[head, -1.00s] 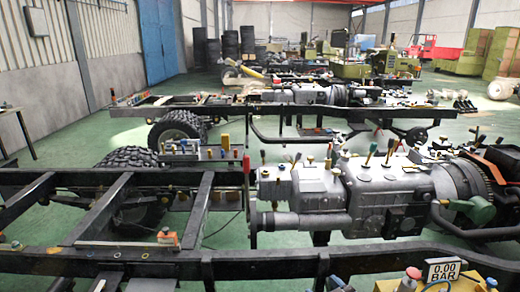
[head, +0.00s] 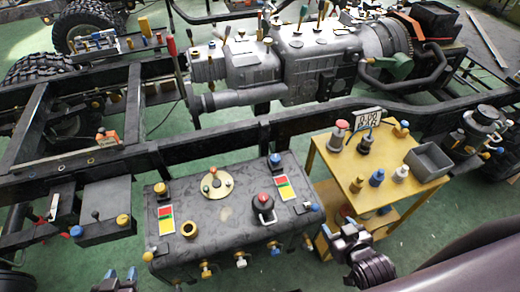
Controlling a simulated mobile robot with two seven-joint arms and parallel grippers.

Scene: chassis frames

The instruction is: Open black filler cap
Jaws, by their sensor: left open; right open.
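A black filler cap (head: 263,205) with a red top sits on the right part of a dark grey tank (head: 225,226). It appears seated and upright, and nothing touches it. My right gripper (head: 337,228) is right of the tank, in front of the yellow table, open and apart from the cap. A round brass-coloured fitting (head: 212,184) with a small red knob is also on the tank top.
A yellow table (head: 337,168) stands right of the tank, holding several knobs, a grey bin (head: 427,162) and a pressure display (head: 368,118). Black chassis rails (head: 205,146) run behind the tank. Valves stick out of the tank's front.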

